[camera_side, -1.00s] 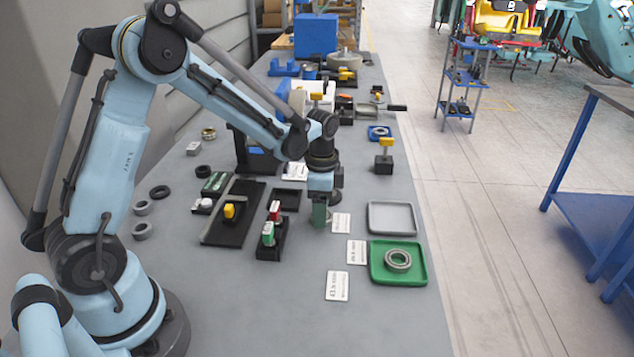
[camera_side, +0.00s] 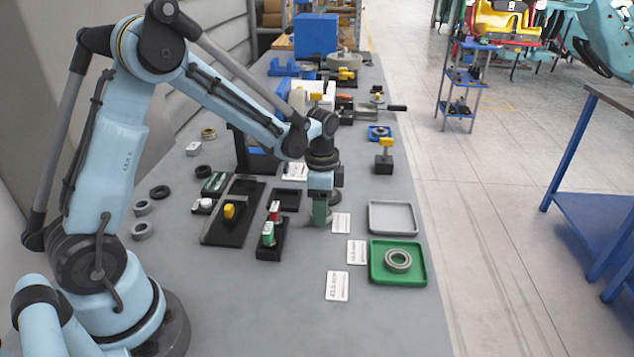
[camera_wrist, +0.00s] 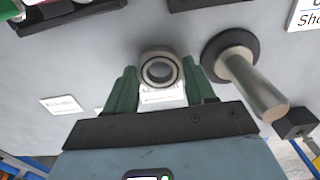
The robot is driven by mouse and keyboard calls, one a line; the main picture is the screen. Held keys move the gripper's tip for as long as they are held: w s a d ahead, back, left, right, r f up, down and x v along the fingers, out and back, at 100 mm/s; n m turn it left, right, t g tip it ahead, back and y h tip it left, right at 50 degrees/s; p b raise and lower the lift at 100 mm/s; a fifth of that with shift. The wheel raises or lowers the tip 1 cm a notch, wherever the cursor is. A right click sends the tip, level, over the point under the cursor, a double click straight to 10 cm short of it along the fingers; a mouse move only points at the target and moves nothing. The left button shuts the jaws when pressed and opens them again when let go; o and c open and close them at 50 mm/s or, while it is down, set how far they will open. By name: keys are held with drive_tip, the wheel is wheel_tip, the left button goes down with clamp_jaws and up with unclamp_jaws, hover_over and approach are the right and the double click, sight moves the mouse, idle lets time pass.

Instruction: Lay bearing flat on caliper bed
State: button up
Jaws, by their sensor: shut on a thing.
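My gripper (camera_side: 320,222) points down over the middle of the bench, right of the black gauge block. In the wrist view its green fingers (camera_wrist: 162,88) are shut on a grey ring bearing (camera_wrist: 147,54), held between the tips. In the side view the held bearing cannot be made out. A long black plate with a yellow slider, which looks like the caliper bed (camera_side: 222,233), lies on the bench to the left of my gripper. Its top holds no bearing that I can see. Another bearing (camera_side: 397,261) lies in the green tray (camera_side: 415,279).
A black block (camera_side: 268,252) with green and red handled gauges stands between the plate and my gripper. A metal post on a dark round base (camera_wrist: 250,80) is close right of the fingers in the wrist view. A grey tray (camera_side: 392,217) is empty.

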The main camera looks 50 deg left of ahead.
drive_tip(key=shift+r, duration=1.8)
drive_tip(key=s+a+n, duration=0.1)
drive_tip(key=a+n, duration=0.3)
drive_tip(key=a, duration=0.1)
drive_tip(key=s+a+n, duration=0.1)
drive_tip(key=a+n, duration=0.1)
drive_tip(key=n, duration=0.1)
drive_tip(key=shift+s+a+r, duration=0.3)
drive_tip(key=shift+s+a, duration=0.05)
drive_tip(key=s+a+n, duration=0.2)
drive_tip(key=a+n, duration=0.1)
drive_tip(key=s+a+n, duration=0.1)
drive_tip(key=a+n, duration=0.1)
drive_tip(key=n, duration=0.1)
drive_tip(key=s+a+n, duration=0.2)
drive_tip(key=a+n, duration=0.1)
drive_tip(key=shift+s+a+r+n, duration=0.3)
drive_tip(key=shift+a+r+n, duration=0.05)
drive_tip(key=shift+r+n, duration=0.05)
drive_tip(key=shift+s+a+n, duration=0.4)
drive_tip(key=shift+a+n, duration=0.05)
drive_tip(key=shift+n, duration=0.15)
drive_tip(key=shift+f, duration=2.15)
